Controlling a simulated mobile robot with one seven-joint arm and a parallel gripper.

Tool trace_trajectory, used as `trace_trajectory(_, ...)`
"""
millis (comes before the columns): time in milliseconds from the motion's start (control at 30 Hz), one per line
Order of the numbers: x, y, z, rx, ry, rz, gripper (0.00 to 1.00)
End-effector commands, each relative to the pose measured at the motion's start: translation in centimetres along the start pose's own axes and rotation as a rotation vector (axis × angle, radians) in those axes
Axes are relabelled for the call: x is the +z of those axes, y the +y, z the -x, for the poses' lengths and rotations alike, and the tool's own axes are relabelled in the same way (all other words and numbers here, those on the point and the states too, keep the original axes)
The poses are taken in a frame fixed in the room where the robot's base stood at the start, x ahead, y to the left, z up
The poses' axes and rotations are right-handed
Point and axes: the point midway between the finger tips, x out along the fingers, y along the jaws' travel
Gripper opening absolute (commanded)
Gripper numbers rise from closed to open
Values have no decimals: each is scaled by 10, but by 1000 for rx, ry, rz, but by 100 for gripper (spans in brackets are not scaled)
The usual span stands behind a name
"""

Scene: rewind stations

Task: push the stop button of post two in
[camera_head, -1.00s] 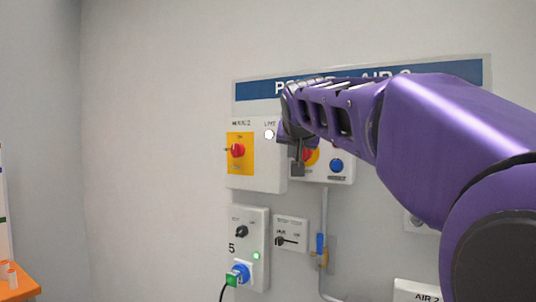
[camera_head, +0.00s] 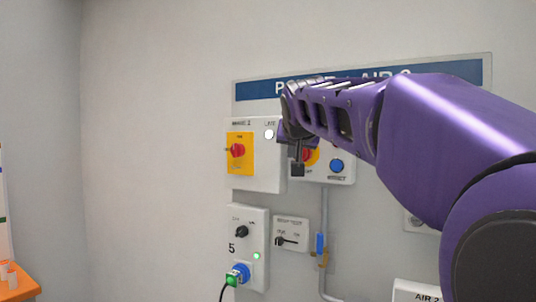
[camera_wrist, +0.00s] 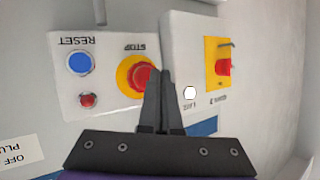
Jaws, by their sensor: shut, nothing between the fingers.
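The stop button is a red mushroom head (camera_wrist: 143,77) on a yellow round plate, on a white box beside a blue reset button (camera_wrist: 79,63). In the head view the stop button (camera_head: 308,154) is partly hidden behind my gripper (camera_head: 297,170). In the wrist view my gripper (camera_wrist: 163,76) is shut and empty, its fingertips overlapping the edge of the red head on the isolator side. I cannot tell whether they touch it or how far in the button is.
An isolator box with a red knob on a yellow plate (camera_head: 238,151) and a white lamp (camera_head: 268,134) adjoins the stop box and stands out further. A grey socket box (camera_head: 248,222) and blue-handled valve (camera_head: 320,244) are lower.

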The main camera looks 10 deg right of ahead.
Motion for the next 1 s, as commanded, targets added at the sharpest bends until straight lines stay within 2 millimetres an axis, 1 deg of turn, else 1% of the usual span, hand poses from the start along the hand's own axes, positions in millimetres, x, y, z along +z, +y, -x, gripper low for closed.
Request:
trace_trajectory(400, -4, 4, -7, 0, 0, 0, 0)
trace_trajectory(1000, -5, 5, -9, 0, 0, -1, 0)
